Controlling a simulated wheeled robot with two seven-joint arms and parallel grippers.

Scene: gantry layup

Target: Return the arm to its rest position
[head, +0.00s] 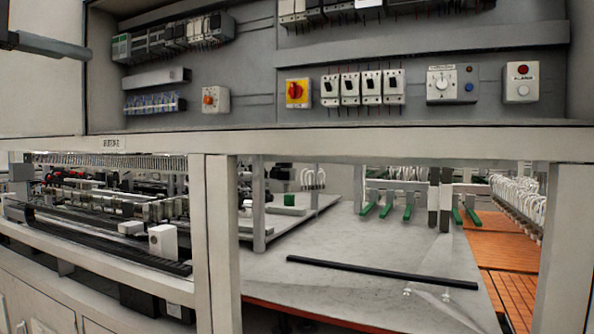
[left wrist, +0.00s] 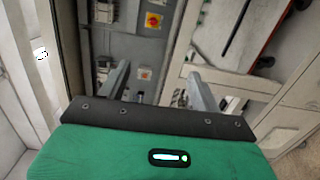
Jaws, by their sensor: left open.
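My left gripper (left wrist: 158,82) shows in the left wrist view, with its two grey fingers apart and nothing between them. Its green body and dark front plate fill the bottom of that view. Beyond the fingers is the grey electrical panel (left wrist: 130,47), apart from them as far as I can tell. In the head view, a dark grey bar juts in at the top left edge; I cannot tell whether it is part of my left arm. My right gripper is in neither view.
In the head view, the open control cabinet (head: 250,60) carries breakers and a red-yellow rotary switch (head: 298,92). A pale frame post (head: 216,240) stands below it. Behind is a grey table (head: 350,250) with a black bar (head: 380,272). Orange panels (head: 505,255) lie at right.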

